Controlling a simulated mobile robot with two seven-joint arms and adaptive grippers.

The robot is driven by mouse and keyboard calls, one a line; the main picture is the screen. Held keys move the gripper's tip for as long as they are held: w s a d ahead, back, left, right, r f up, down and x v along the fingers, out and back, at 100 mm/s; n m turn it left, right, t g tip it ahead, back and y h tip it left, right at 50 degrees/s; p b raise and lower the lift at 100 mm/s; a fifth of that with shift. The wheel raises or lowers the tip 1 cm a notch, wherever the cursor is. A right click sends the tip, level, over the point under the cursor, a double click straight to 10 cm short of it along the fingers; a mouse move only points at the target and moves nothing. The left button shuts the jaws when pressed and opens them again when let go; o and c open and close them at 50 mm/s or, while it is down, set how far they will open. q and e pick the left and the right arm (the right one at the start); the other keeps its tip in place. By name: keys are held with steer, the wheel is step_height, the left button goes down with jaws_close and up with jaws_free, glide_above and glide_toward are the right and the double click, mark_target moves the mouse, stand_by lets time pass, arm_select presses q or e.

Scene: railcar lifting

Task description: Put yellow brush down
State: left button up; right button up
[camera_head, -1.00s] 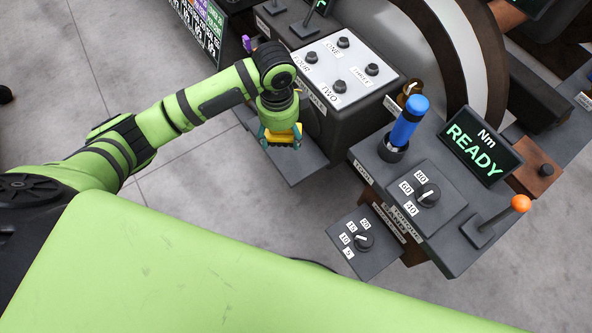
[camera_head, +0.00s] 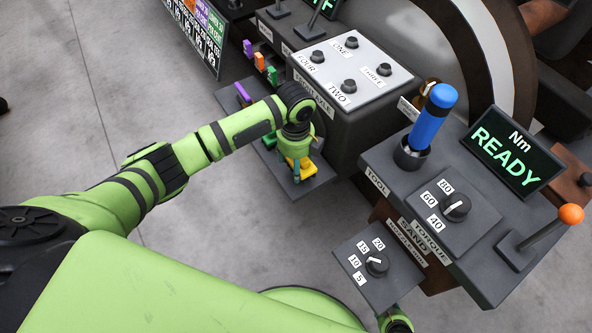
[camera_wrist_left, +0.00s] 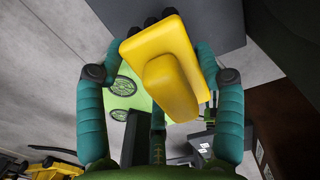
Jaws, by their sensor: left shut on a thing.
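The yellow brush (camera_head: 301,168) is at the fingertips of my left gripper (camera_head: 297,170), low over the dark shelf (camera_head: 318,181) in front of the labelled box. In the left wrist view the yellow brush (camera_wrist_left: 163,68) sits between the teal fingers of the left gripper (camera_wrist_left: 163,60), which are shut on it. The dark shelf (camera_wrist_left: 222,28) shows behind it there. I cannot tell whether the brush touches the shelf.
A green brush (camera_head: 270,141) and a purple brush (camera_head: 242,93) are on the shelf to the left. The box with the white knob panel (camera_head: 365,93) stands close behind the gripper. A dial block (camera_head: 375,268) and the torque console (camera_head: 455,228) are to the right.

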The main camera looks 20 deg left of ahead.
arm_select(q)
steer(key=shift+f+b, duration=0.35)
steer(key=shift+f, duration=1.45)
steer(key=shift+f, duration=0.1)
steer(key=shift+f, duration=0.1)
steer(key=o, duration=1)
